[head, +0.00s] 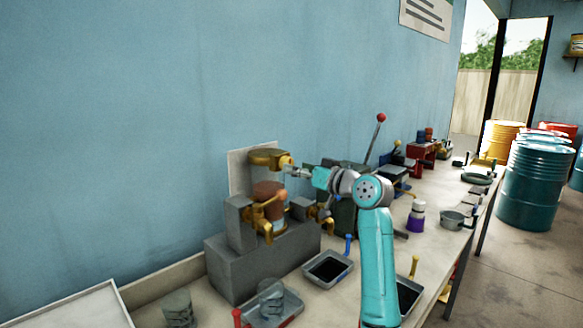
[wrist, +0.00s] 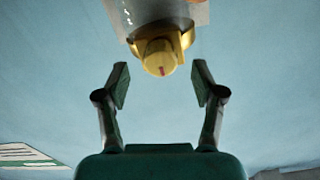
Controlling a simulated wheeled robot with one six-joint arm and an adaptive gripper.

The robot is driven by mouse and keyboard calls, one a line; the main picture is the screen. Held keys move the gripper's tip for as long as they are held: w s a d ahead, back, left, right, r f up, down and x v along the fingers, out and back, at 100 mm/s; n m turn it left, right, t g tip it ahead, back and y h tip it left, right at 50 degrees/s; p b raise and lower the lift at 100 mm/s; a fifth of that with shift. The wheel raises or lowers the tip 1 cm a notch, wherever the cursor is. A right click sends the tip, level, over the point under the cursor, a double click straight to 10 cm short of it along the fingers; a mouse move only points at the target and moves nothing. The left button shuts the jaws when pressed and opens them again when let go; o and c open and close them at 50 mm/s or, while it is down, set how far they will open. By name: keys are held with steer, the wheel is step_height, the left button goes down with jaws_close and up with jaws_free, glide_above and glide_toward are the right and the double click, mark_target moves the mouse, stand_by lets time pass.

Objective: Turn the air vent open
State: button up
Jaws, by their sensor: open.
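The air vent (wrist: 158,57) is a round yellow knob with a small red mark near its lower middle, on a yellow fitting in the wrist view. My gripper (wrist: 161,82) is open and empty. Its two fingers stand to either side below the knob in the wrist picture, with a gap to each side. In the head view my gripper (head: 297,172) points left at the fitting; whether it touches is too small to tell.
A black-bottomed tray (head: 328,268) lies on the bench in front. A purple bottle (head: 416,215) and a grey pot (head: 454,219) stand to the right. The blue wall is close behind.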

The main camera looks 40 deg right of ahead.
steer(key=shift+w, duration=1.45)
steer(key=c, duration=1.1)
steer(key=shift+c, duration=0.2)
steer(key=shift+m, duration=0.4)
steer(key=shift+a+r+m, duration=0.1)
steer(key=shift+m, duration=4.2)
steer(key=shift+a+r+m, duration=0.1)
steer(key=shift+m, duration=4.2)
